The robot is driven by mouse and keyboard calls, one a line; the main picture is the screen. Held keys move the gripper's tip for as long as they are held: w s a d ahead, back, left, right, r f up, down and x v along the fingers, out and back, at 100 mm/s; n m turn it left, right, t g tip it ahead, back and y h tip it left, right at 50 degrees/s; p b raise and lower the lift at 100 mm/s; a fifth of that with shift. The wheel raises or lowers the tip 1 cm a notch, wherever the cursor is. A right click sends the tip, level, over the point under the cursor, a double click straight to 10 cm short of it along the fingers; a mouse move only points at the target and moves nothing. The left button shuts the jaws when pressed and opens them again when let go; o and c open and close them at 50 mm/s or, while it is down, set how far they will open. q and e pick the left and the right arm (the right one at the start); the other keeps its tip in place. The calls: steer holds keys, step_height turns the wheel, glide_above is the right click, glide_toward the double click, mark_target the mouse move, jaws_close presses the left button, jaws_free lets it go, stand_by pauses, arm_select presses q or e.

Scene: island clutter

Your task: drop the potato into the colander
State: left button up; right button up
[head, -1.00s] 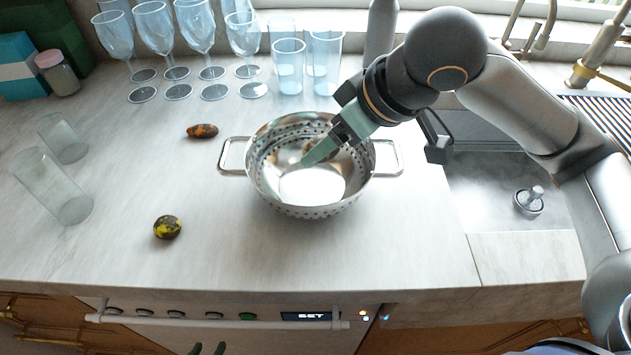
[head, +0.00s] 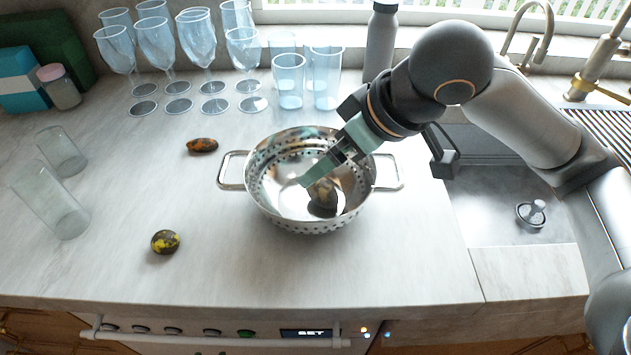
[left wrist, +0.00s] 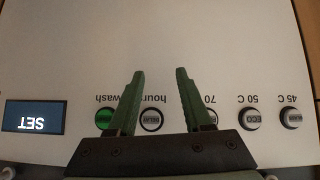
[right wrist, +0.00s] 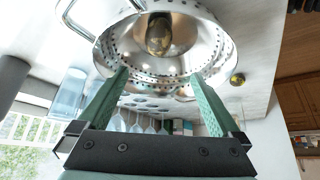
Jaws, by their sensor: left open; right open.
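The potato (head: 322,191) is brown and lies inside the steel colander (head: 262,205), with a dark shadow or reflection just below it. It also shows in the right wrist view (right wrist: 158,36), apart from the fingers. I cannot tell whether it is fully at rest on the bottom. My right gripper (head: 318,175) is open and empty, tilted down over the colander's bowl. Its fingers show spread in the right wrist view (right wrist: 160,85). My left gripper (left wrist: 158,72) is open and empty before the appliance's front panel; it is outside the head view.
A reddish-brown item (head: 202,145) and a yellow-dark round item (head: 165,242) lie left of the colander. Two clear glasses (head: 50,203) are far left. Several wine glasses (head: 200,40) and blue tumblers (head: 289,80) stand behind. A sink (head: 490,190) is at right.

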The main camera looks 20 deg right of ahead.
arm_select(q)
steer(key=shift+s+a+r+p, duration=0.25)
steer(key=shift+a+r+p, duration=0.2)
steer(key=shift+p, duration=0.2)
steer(key=shift+s+a+r+p, duration=0.2)
steer(key=shift+a+r+p, duration=0.1)
steer(key=shift+a+p, duration=0.25)
arm_select(e)
steer(key=v, duration=1.1)
steer(key=shift+r, duration=0.3)
arm_select(q)
steer(key=shift+d, duration=0.15)
arm_select(e)
steer(key=shift+s+d, duration=0.1)
steer(key=shift+s, duration=0.05)
steer(key=shift+s, duration=0.1)
